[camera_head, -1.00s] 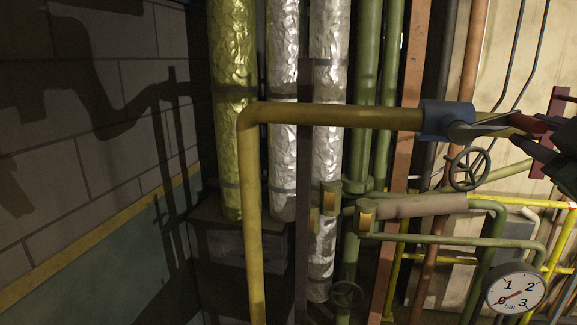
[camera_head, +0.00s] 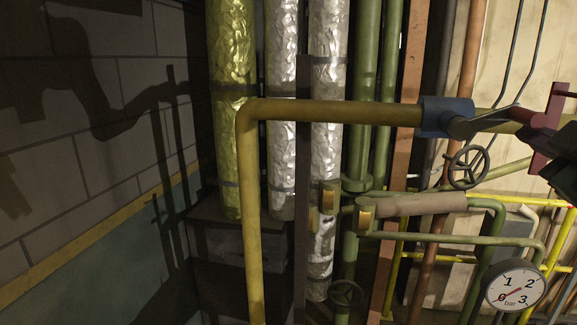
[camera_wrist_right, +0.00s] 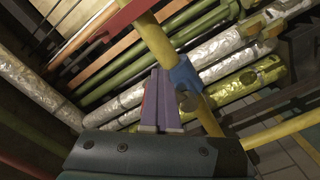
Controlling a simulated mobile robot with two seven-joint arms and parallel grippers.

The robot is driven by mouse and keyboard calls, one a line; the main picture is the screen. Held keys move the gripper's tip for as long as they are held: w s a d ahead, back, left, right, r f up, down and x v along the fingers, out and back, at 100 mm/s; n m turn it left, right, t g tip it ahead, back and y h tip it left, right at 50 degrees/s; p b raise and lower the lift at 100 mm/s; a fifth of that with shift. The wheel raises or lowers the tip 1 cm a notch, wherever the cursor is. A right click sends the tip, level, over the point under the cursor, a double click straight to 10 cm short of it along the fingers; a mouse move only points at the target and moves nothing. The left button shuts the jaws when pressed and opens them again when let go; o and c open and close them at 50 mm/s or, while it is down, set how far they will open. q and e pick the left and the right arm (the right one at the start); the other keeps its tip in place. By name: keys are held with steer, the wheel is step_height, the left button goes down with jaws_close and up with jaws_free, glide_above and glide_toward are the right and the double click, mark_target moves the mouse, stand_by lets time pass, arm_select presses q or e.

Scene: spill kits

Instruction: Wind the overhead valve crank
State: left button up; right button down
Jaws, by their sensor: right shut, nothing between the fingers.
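A blue valve body (camera_head: 440,117) sits around the yellow overhead pipe (camera_head: 340,112), and it also shows in the wrist view (camera_wrist_right: 184,74). A dark round hub (camera_head: 461,128) sticks out of it. A dark crank arm (camera_head: 488,121) runs right from the hub toward a dark red grip (camera_head: 523,116). My right gripper (camera_head: 538,143) is at the right edge, dark and partly cut off, close to the grip. In the wrist view its lilac fingers (camera_wrist_right: 160,80) are together and empty, beside the blue body. A red sliver shows beside them; contact cannot be told. My left gripper is not in view.
A maroon bracket (camera_head: 558,100) crosses the pipe close to my right gripper. A handwheel (camera_head: 468,168) and a pressure gauge (camera_head: 515,292) reading near the low end are below. Foil-wrapped pipes (camera_head: 327,140) and green pipes (camera_head: 367,70) stand behind.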

steer(key=c, duration=1.5)
jaws_free()
steer(key=shift+c, duration=0.2)
steer(key=o, duration=0.4)
steer(key=p+v, duration=0.3)
steer(key=v, duration=0.4)
